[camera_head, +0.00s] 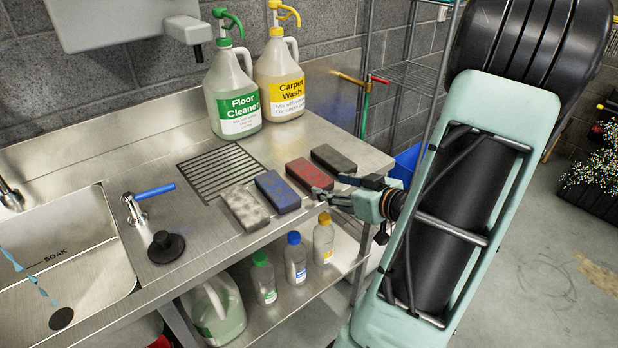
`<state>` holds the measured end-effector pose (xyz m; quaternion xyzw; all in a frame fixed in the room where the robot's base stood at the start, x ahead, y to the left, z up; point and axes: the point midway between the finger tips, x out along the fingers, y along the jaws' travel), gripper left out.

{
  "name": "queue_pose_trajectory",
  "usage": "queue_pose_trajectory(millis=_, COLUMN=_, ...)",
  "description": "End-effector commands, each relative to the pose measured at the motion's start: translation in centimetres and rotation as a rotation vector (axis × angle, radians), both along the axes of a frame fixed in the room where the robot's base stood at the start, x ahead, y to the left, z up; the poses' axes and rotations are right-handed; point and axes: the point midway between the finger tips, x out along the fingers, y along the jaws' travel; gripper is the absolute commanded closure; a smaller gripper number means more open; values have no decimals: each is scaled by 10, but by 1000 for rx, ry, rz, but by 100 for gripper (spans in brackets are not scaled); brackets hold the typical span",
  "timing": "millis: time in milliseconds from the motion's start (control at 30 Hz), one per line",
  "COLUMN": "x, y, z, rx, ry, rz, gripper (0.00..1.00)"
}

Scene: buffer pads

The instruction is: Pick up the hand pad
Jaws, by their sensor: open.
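Hand pads lie side by side in a slanting row on the steel counter (205,222): a whitish-grey pad (244,208), a blue pad (277,191), a red pad (308,172) and a dark grey pad (333,158). The picture does not tell which one is the hand pad. My gripper (327,187) is open at the counter's front edge, just at the near right end of the red pad. I cannot tell whether its fingertips touch the red pad. The dark grey pad is just behind the gripper.
Floor cleaner (235,92) and carpet wash (281,80) jugs stand at the back. A drain grate (218,170), a tap with a blue lever (152,192) and a sink (65,262) are to the left. Small bottles (296,260) stand on the shelf below.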

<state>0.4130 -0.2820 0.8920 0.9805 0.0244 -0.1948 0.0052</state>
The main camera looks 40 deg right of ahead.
Motion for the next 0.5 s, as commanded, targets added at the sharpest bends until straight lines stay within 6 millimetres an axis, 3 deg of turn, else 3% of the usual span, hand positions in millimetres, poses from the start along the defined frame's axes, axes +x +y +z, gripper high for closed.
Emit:
queue_pose_trajectory(millis=200, x=31, y=5, z=-14, rx=1, ry=0, rz=3, gripper=46)
queue_pose_trajectory(millis=500, x=39, y=5, z=-16, rx=0, ry=0, rz=1, gripper=46)
